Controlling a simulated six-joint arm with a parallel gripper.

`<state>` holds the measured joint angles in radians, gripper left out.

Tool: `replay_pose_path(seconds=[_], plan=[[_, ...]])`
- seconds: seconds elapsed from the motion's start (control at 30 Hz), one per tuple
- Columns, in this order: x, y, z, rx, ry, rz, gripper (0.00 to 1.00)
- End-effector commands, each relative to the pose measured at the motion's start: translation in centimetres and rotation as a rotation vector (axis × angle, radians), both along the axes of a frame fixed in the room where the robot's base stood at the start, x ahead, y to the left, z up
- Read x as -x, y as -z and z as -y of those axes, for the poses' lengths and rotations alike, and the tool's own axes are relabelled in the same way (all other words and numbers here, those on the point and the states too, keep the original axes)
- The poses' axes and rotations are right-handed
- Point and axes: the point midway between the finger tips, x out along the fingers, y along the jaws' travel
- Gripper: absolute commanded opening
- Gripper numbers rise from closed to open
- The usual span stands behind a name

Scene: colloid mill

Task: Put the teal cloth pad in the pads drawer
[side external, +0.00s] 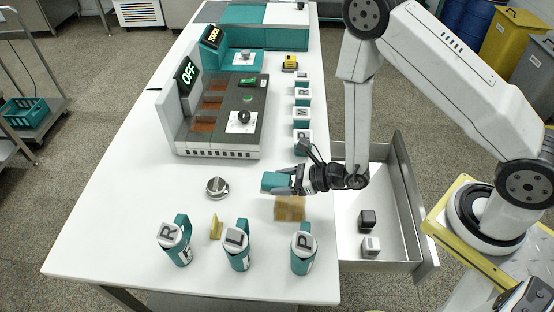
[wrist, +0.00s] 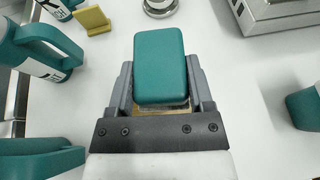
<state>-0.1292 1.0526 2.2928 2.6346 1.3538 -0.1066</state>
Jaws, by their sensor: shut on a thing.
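The teal cloth pad (side external: 274,182) is a rounded block held in the jaws of my gripper (side external: 291,181). In the wrist view the pad (wrist: 160,62) sticks out from between the two fingers of my gripper (wrist: 160,85). The gripper is shut on it, above the white table. An open metal drawer (side external: 352,250) extends from the table's right side, below and to the right of my gripper. A dark block and a pale block lie in it. My arm crosses above its far part, hiding some of it. No drawer label is readable.
A brown-yellow flat piece (side external: 289,208) lies on the table just below my gripper. Several teal lettered jugs (side external: 236,246) stand at the near edge, with a yellow wedge (side external: 216,227) among them. A round metal knob (side external: 217,187) and a grey machine (side external: 225,115) stand left and behind.

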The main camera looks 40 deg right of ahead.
Motion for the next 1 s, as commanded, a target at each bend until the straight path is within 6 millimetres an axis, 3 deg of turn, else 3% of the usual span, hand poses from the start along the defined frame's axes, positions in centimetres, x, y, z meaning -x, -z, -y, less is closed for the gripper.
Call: replay_pose_path(seconds=[0.53,1.0], plan=[[0.0,1.7,0.0,0.0,0.0,-0.001,0.1],[0.0,5.0,0.0,0.001,0.0,-0.001,0.1]])
